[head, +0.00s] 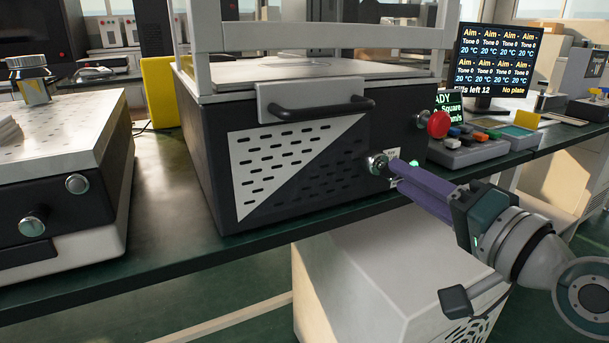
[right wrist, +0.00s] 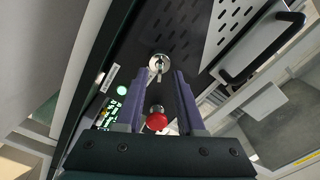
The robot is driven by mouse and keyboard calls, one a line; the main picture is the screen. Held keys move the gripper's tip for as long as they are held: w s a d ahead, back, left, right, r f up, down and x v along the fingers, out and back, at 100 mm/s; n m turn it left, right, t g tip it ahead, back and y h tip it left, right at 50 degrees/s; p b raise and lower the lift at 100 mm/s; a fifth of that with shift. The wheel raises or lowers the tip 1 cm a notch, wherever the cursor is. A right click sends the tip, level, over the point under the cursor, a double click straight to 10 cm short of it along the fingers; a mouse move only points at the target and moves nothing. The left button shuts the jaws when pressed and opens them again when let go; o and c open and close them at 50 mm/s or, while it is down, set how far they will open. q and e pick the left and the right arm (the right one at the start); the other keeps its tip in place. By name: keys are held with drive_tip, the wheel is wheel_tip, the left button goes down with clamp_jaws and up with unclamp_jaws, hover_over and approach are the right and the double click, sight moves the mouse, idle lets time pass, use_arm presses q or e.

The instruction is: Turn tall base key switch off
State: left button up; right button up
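The key switch (head: 377,163) is a round silver lock on the dark front panel of the tall machine base (head: 215,150). In the right wrist view the key switch (right wrist: 159,64) has a key sticking out of it. My right gripper (head: 396,172) reaches it from the right with two purple fingers. In the right wrist view the right gripper (right wrist: 160,76) is open, with a clear gap between its fingers. The key lies in line with this gap, at the fingertips; I cannot tell whether they touch it. My left gripper is not in view.
A red mushroom button (head: 438,124) sits right of the key switch on the same panel. A black handle (head: 320,108) projects on the left. A green light (right wrist: 122,90) is close by. A button box (head: 470,150) and monitor (head: 492,62) stand to the right.

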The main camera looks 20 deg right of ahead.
drive_tip(key=shift+w+a, duration=0.1)
drive_tip(key=shift+w, duration=0.9)
clamp_jaws()
